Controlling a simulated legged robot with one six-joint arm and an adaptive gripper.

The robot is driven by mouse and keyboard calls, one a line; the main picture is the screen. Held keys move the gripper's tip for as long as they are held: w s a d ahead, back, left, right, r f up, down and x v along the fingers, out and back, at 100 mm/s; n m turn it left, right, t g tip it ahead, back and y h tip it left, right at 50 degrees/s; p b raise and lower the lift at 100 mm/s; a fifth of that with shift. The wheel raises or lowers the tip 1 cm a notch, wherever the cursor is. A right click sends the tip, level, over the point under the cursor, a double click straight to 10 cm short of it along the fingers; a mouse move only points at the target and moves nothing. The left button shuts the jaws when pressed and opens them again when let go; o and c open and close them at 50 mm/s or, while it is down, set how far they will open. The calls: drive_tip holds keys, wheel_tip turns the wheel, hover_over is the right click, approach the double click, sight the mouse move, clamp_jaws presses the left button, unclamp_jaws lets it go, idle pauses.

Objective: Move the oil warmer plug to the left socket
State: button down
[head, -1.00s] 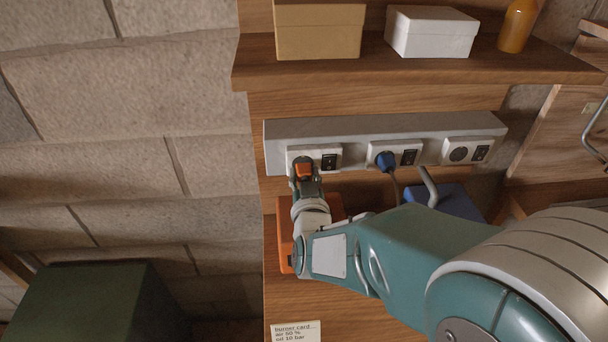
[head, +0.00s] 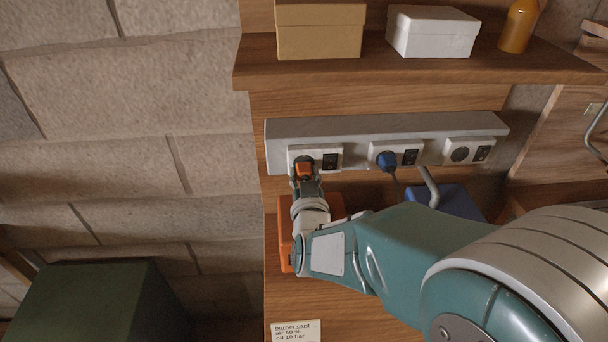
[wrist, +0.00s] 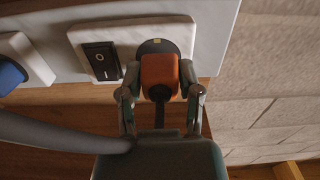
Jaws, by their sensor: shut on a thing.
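The orange plug (head: 304,171) is at the left socket (head: 294,155) of the grey socket strip. In the wrist view the orange plug (wrist: 159,72) sits between the two fingers of my gripper (wrist: 160,92), which is shut on it. The plug's front is up against the round socket face; how deep it sits cannot be told. My gripper (head: 305,178) reaches up to the socket from below in the head view. A black switch (head: 330,161) is beside the left socket.
A blue plug (head: 386,160) sits in the middle socket, and the right socket (head: 459,155) is empty. An orange box (head: 285,235) and a blue box (head: 448,202) are below the strip. A shelf (head: 420,71) with boxes and a bottle overhangs it.

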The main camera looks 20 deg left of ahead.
drive_tip(key=shift+w+a, duration=0.2)
drive_tip(key=shift+w, duration=0.15)
drive_tip(key=shift+c, duration=1)
unclamp_jaws()
drive_tip(key=v, duration=1.2)
drive_tip(key=w+d+r+m+g+h, duration=0.25)
drive_tip(key=d+g, duration=0.25)
drive_tip(key=d, duration=0.9)
drive_tip(key=s+d+m+g+h, duration=0.1)
drive_tip(key=s+d+g+h, duration=0.1)
drive_tip(key=s+d, duration=0.4)
drive_tip(key=s+d+m+g+h, duration=0.2)
drive_tip(key=s+d+g+h, duration=0.1)
drive_tip(key=d, duration=0.8)
drive_tip(key=s+h, duration=0.1)
drive_tip(key=s, duration=0.1)
drive_tip(key=shift+s+d, duration=0.3)
drive_tip(key=shift+s, duration=0.05)
